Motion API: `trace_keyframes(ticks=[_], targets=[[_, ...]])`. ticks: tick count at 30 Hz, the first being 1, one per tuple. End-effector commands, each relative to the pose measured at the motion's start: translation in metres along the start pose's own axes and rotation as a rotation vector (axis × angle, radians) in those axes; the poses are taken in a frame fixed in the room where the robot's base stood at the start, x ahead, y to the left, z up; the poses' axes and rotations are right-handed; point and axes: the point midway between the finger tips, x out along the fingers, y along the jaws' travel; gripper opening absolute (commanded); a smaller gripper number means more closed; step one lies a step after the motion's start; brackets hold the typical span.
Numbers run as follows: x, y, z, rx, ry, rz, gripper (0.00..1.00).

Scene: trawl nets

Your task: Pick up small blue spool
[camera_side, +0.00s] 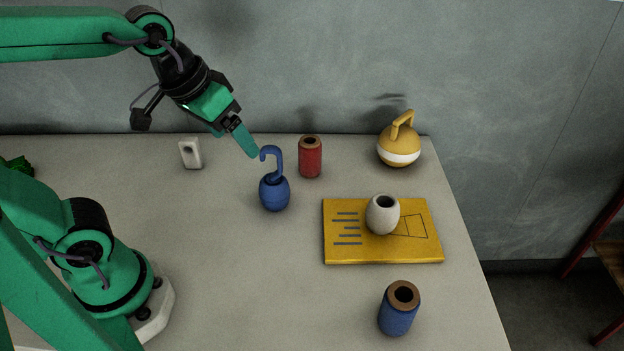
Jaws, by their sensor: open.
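The small blue spool (398,308) stands upright near the front right of the table, with a brown top and a dark hole. Nothing touches it. My gripper (252,152) is at the back middle, far from the spool to its upper left. It points down and to the right, with its tip close to the hook of a blue hooked weight (275,192). I cannot tell whether the tip touches the hook. The jaws are open and hold nothing visible; one finger hides most of the other.
A red spool (311,158) stands right of my gripper. A yellow float with a handle (399,146) is at the back right. A yellow book (345,250) carries a cream pot (383,216). A small white block (190,154) stands back left. The front middle of the table (260,290) is clear.

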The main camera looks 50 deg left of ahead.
Motion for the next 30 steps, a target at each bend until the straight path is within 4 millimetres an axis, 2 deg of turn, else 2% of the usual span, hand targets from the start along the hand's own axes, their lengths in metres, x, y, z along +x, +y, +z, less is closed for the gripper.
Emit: trace_keyframes(ticks=[9, 16, 23, 30], targets=[[0.024, 0.059, -0.036, -0.079, -0.111, 0.026, 0.79], [0.048, 0.11, -0.052, -0.138, -0.188, 0.02, 0.79], [0.078, 0.166, -0.055, -0.192, -0.259, -0.004, 0.79], [0.113, 0.227, -0.044, -0.245, -0.323, -0.048, 0.79]])
